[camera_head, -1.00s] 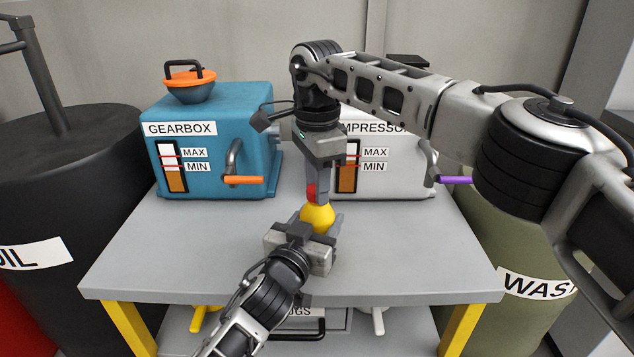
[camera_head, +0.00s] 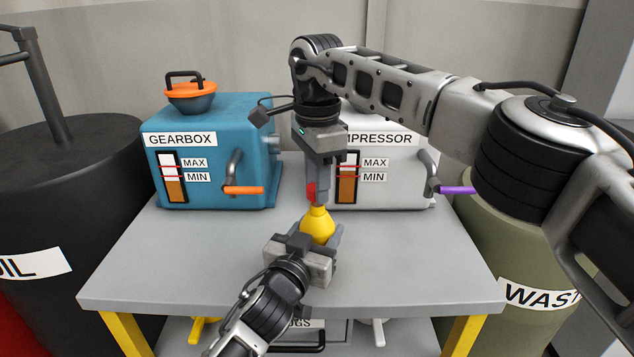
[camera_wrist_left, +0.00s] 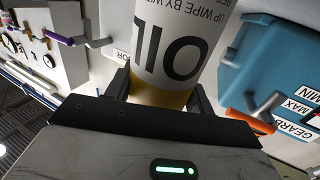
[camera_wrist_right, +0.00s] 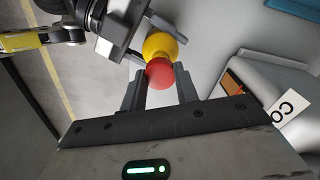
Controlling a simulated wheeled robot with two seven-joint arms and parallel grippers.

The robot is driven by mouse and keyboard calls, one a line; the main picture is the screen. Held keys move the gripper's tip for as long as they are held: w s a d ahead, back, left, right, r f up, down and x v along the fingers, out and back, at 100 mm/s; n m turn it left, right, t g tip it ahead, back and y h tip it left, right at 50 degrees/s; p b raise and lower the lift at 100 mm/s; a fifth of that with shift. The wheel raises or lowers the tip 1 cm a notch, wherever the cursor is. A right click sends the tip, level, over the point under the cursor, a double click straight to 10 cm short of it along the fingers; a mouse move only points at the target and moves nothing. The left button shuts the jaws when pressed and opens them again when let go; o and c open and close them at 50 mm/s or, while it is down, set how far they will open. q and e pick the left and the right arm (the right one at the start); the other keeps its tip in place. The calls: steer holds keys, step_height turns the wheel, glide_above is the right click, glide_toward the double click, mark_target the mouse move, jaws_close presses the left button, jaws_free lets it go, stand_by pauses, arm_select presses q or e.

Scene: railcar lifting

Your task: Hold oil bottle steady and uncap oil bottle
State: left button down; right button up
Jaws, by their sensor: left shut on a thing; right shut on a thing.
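The oil bottle (camera_head: 318,226) stands upright near the middle of the table, its yellow upper part showing. In the left wrist view its white label (camera_wrist_left: 172,45) reads OIL. My left gripper (camera_head: 312,243) is shut around the bottle's body from the front. The red cap (camera_head: 311,192) sits at the top of the yellow neck; it also shows in the right wrist view (camera_wrist_right: 160,72). My right gripper (camera_head: 319,190) points down from above, shut on the cap. Whether the cap is loose from the neck I cannot tell.
A blue gearbox (camera_head: 212,165) with an orange-handled valve stands behind left. A white compressor (camera_head: 400,185) with a purple handle is behind right, partly covered by my right arm. Black oil drum (camera_head: 60,190) left, green waste drum (camera_head: 510,240) right. The tabletop (camera_head: 180,260) is otherwise clear.

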step_height(320, 180, up, 4)
steer(key=shift+f, duration=0.2)
arm_select(q)
steer(key=shift+c, duration=2.3)
jaws_free()
steer(key=shift+s, duration=0.1)
